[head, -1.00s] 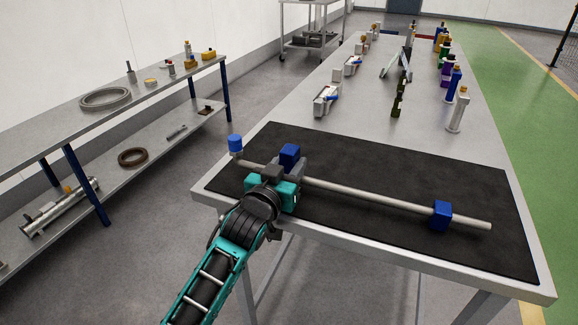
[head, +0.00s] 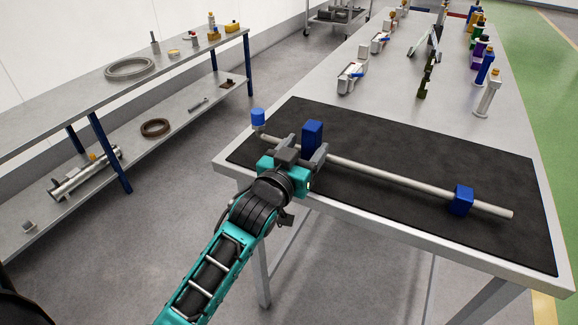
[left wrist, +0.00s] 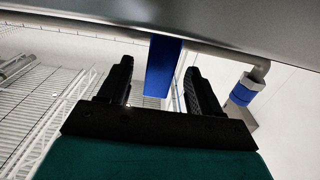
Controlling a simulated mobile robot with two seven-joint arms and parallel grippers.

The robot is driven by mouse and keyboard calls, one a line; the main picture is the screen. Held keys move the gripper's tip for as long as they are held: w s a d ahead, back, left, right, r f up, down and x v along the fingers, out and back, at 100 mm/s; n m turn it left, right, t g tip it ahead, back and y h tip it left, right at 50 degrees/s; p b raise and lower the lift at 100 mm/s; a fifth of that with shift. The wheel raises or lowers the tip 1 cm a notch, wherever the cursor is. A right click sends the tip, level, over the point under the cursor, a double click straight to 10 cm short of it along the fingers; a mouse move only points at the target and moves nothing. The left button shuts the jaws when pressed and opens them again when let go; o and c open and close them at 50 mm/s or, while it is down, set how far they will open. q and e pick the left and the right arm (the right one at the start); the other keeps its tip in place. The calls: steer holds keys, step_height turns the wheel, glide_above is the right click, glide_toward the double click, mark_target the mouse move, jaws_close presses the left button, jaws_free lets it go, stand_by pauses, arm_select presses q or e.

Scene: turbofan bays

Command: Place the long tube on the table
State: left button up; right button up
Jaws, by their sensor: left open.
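The long tube (head: 400,181) is thin and grey and runs across the black mat (head: 370,215) on the table, from an upturned blue-capped end (head: 258,118) at the left to a plain right end. A blue block (head: 312,134) stands at the tube near its left part, another blue block (head: 461,200) near its right end. My left gripper (head: 303,158) is open at the table's near edge, by the left block. In the left wrist view, the blue block (left wrist: 163,62) shows between the open fingers (left wrist: 160,88), with the tube (left wrist: 218,51) behind and its blue-collared bend (left wrist: 243,90) at right. Contact is unclear.
A shelf bench (head: 190,70) with rings and parts stands at the left, with open floor between. The front right of the mat is clear.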

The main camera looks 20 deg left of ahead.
arm_select(q)
steer(key=s, duration=0.8)
steer(key=s+d+f+m+g, duration=0.1)
steer(key=s+f+g, duration=0.2)
steer(key=s+f, duration=0.4)
steer(key=s+d+f+m+g+h, duration=0.1)
steer(key=s+f+g, duration=0.3)
steer(key=f, duration=1)
steer(key=s, duration=0.2)
steer(key=shift+s+d+h, duration=0.3)
steer(key=shift+s+d, duration=0.05)
steer(key=shift+s, duration=0.05)
arm_select(e)
steer(key=shift+s+d, duration=0.1)
steer(key=shift+s, duration=0.05)
arm_select(q)
steer(key=shift+p, duration=0.3)
steer(key=shift+s+a+r+p, duration=0.1)
steer(key=shift+a+r+p, duration=0.1)
steer(key=shift+r+p, duration=0.4)
steer(key=shift+s+a+r+p, duration=0.15)
steer(key=shift+r+p, duration=0.25)
steer(key=shift+p, duration=0.35)
arm_select(e)
steer(key=shift+s+d+r+h, duration=0.15)
steer(key=shift+d+r, duration=0.05)
steer(key=shift+r, duration=0.3)
steer(key=shift+s+d+r+h, duration=0.1)
steer(key=shift+d+r+h, duration=0.1)
steer(key=shift+r, duration=0.25)
